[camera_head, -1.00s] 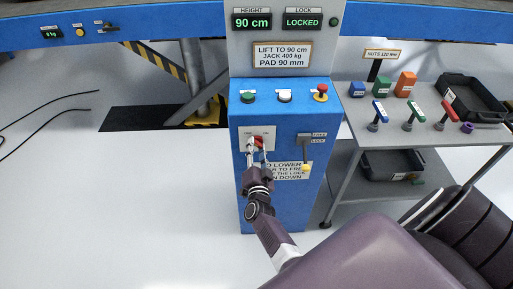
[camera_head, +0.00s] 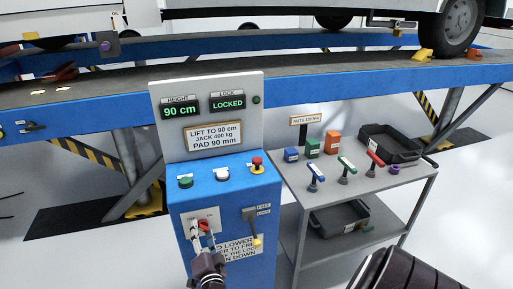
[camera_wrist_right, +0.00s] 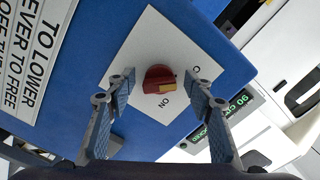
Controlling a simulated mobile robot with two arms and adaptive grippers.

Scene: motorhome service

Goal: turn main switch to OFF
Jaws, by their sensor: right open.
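The main switch is a red knob with a yellow mark (camera_wrist_right: 158,79) on a white plate (camera_wrist_right: 150,40) on the blue control cabinet. The mark lies on its lower right side in the wrist view, near the ON lettering. In the head view the red knob (camera_head: 204,226) is partly hidden by my right gripper (camera_head: 203,230). In the wrist view my right gripper (camera_wrist_right: 162,88) is open, one finger on each side of the knob. Gaps show between fingers and knob.
A lock lever with a yellow tip (camera_head: 257,241) sits right of the switch. Green, white and red buttons (camera_head: 222,174) are on the cabinet top. A grey trolley (camera_head: 390,180) with tools and trays stands to the right. The display reads 90 cm and LOCKED.

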